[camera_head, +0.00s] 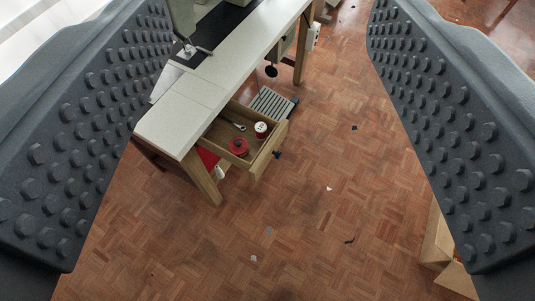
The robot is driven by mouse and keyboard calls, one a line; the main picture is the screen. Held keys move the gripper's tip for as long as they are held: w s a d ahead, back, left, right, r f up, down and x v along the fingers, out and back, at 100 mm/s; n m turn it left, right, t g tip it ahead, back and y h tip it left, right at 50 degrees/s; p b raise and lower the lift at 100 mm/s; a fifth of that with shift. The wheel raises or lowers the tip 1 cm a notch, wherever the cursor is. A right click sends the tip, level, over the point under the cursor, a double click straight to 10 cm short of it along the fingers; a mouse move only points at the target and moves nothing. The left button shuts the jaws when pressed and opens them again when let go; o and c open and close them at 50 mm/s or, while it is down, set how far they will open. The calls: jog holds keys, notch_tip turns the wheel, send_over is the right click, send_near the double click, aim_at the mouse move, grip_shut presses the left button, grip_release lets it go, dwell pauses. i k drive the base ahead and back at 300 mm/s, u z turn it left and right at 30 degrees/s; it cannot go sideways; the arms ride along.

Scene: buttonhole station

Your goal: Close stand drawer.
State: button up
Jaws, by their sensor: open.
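The stand drawer (266,152) is a wooden drawer pulled out from under the near end of a sewing table. Inside it lie a red spool (239,146), a white spool (261,129) and a small metal tool (232,124). My gripper (270,150) is open, with its two dark studded fingers wide apart at the left and right of the view. The drawer shows between the fingers, farther off and not touched. The left finger hides part of the table's left side.
The white-topped table (195,95) stands on wooden legs, with part of a machine (188,45) on it. A grey ribbed pedal (272,103) is on the floor behind the drawer. A cardboard piece (440,243) lies at lower right. The parquet floor in front is clear apart from small scraps.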

aim_at(216, 140)
jog(key=k, duration=1.3)
jog(key=z, duration=0.4)
jog(key=i, duration=1.95)
jog(key=u, duration=0.6)
